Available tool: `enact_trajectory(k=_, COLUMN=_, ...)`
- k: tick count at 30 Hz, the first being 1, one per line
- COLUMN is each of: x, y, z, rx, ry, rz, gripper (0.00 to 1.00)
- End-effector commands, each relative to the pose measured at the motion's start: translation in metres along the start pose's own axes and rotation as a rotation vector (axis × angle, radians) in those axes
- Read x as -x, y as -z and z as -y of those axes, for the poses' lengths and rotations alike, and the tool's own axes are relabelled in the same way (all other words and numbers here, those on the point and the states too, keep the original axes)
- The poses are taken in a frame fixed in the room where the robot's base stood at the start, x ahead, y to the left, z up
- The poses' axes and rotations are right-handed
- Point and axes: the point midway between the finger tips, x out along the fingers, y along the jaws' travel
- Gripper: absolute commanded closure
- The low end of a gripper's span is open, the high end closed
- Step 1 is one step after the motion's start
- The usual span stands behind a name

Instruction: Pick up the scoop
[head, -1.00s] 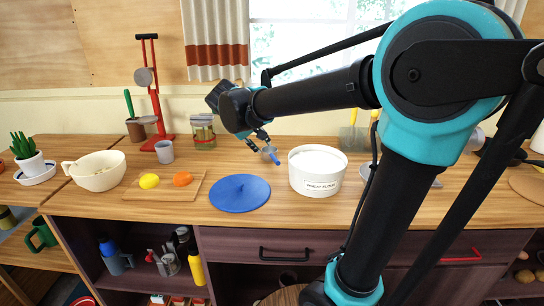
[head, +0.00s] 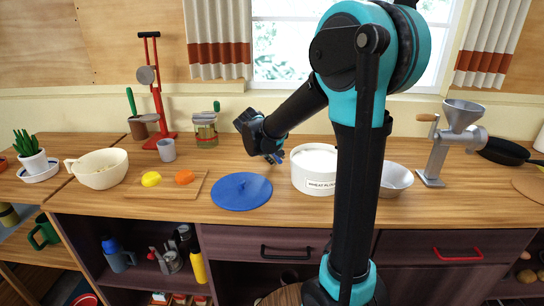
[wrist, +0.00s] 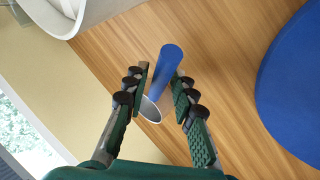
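The scoop has a blue handle and a grey metal bowl. In the wrist view, its handle (wrist: 168,62) points up and to the right, and its bowl (wrist: 151,110) sits lower, between the fingers. It seems to lie on the wooden counter; contact is hard to judge. In the head view, a bit of its blue handle (head: 281,155) shows beside the white flour tub. My gripper (wrist: 160,75) is open, with a finger on each side of the handle and small gaps visible. In the head view, my gripper (head: 272,157) is low over the counter and partly hides the scoop.
The white flour tub (head: 315,160) stands close on the right; it also shows in the wrist view (wrist: 62,18). A blue round lid (head: 241,191) lies in front left. A board (head: 135,191) with yellow and orange pieces is further left. A metal grinder (head: 440,150) stands right.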

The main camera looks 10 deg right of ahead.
Motion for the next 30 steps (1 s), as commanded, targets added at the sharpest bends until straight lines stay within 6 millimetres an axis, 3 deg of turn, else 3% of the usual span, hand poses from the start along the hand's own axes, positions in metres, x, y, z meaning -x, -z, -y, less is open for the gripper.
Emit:
enact_trajectory(k=9, x=-0.0063, y=-0.0003, z=0.0001, rx=0.0, ry=0.0, rz=0.0, gripper=0.74)
enact_trajectory(k=15, x=-0.0061, y=-0.0003, z=0.0001, rx=0.0, ry=0.0, rz=0.0, gripper=0.99)
enact_trajectory(k=30, x=-0.0027, y=0.0014, z=-0.0023, rx=0.0, ry=0.0, rz=0.0, gripper=1.0)
